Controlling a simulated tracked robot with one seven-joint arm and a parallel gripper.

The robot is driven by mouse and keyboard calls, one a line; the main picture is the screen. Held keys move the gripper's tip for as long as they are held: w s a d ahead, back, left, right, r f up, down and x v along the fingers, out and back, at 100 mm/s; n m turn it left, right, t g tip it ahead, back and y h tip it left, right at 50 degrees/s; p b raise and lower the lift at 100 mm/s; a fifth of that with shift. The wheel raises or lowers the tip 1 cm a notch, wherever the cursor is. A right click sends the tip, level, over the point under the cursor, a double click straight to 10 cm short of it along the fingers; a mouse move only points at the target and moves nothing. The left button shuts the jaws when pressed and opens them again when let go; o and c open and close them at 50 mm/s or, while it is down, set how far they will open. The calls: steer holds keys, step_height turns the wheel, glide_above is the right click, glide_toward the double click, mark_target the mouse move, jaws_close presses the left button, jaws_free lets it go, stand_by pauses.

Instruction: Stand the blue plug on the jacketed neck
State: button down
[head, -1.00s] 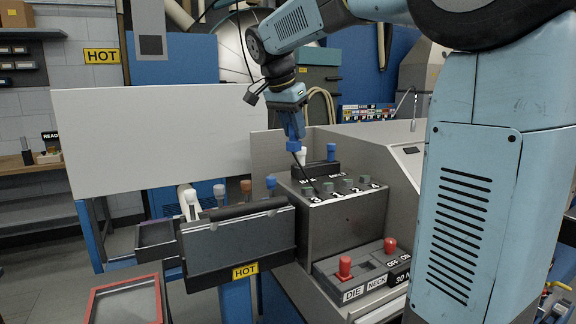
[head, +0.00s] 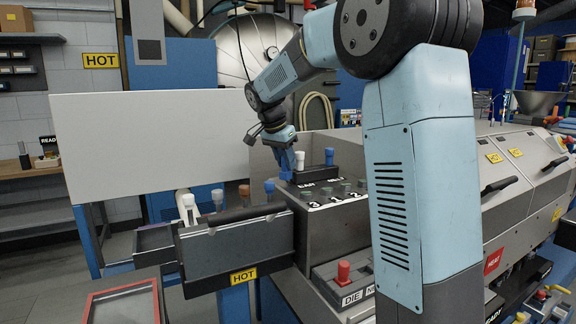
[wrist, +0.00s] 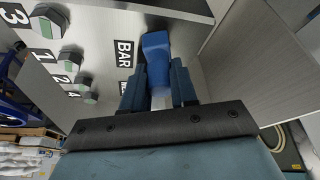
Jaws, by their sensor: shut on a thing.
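My gripper (head: 286,166) is shut on the blue plug (wrist: 157,45), which sticks out between the two blue fingers in the wrist view. In the head view the plug (head: 286,176) is low at the top left edge of the grey box, left of the black rack; whether it touches a surface I cannot tell. I cannot make out which part is the jacketed neck.
A second blue plug (head: 329,156) and a white plug (head: 300,160) stand in the black rack (head: 318,173). Several green-topped knobs (head: 345,184) sit on the grey box. Several coloured plugs stand behind the HOT trough (head: 235,247).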

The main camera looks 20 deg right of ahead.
steer(key=shift+f, duration=0.75)
steer(key=c, duration=0.9)
jaws_free()
steer(key=v, duration=1.2)
steer(key=s+d+n, duration=0.2)
steer(key=s+n, duration=0.1)
steer(key=s, duration=0.5)
steer(key=s+f+n+t+y, duration=0.1)
steer(key=s+f, duration=0.3)
steer(key=s, duration=0.4)
steer(key=s+d+f+n+t+y, duration=0.1)
steer(key=s+f+n, duration=0.3)
steer(key=s, duration=0.5)
steer(key=s+d+f+n+t+y, duration=0.1)
steer(key=s+f+n, duration=0.2)
steer(key=s+f, duration=0.3)
steer(key=shift+s+d+y, duration=0.2)
steer(key=shift+s+y, duration=0.1)
steer(key=shift+s, duration=0.95)
